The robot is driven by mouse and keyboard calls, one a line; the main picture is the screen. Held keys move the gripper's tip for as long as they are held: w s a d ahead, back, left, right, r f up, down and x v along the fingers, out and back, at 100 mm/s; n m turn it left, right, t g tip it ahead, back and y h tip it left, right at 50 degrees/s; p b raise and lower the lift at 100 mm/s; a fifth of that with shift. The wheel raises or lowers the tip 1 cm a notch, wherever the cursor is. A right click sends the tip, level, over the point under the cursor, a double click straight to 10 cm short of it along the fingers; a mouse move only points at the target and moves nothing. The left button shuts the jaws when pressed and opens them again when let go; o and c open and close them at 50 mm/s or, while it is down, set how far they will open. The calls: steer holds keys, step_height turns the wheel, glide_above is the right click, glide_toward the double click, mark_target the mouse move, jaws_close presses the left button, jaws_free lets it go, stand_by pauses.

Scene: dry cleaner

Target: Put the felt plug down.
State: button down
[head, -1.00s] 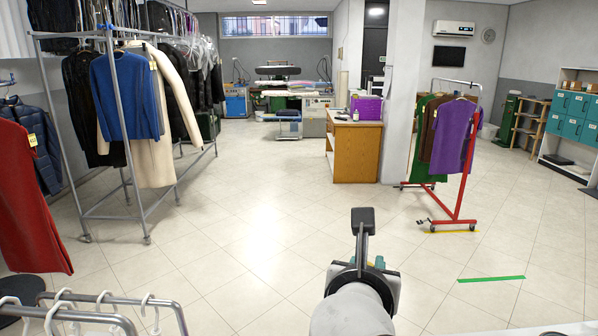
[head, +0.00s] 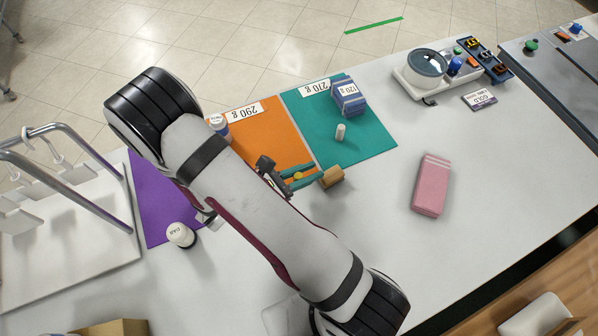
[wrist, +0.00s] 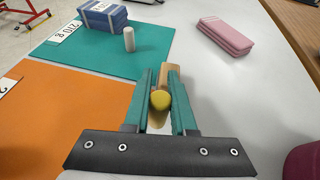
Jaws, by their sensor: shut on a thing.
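My gripper (head: 305,176) is shut on a small yellow round-ended piece, the felt plug (wrist: 160,100), which sits between the teal fingers. The plug also shows as a yellow spot in the head view (head: 298,175). A tan block (head: 332,177) is at the fingertips; I cannot tell whether the fingers touch it. It appears just beyond the plug in the wrist view (wrist: 170,76). The gripper is low near the right edge of the orange mat (head: 268,128), close to the teal mat (head: 375,148). The exact height above the surface is unclear.
A white cylinder (head: 340,132) and a blue box (head: 348,96) stand on the teal mat. A pink case (head: 431,186) lies on the white counter to the right. A scale (head: 410,82) stands behind. Counter between the pink case and teal mat is clear.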

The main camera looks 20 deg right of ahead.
mark_target(307, 188)
step_height(307, 188, down, 5)
steer(key=shift+r, duration=0.2)
steer(key=c, duration=0.7)
jaws_free()
steer(key=shift+c, duration=0.2)
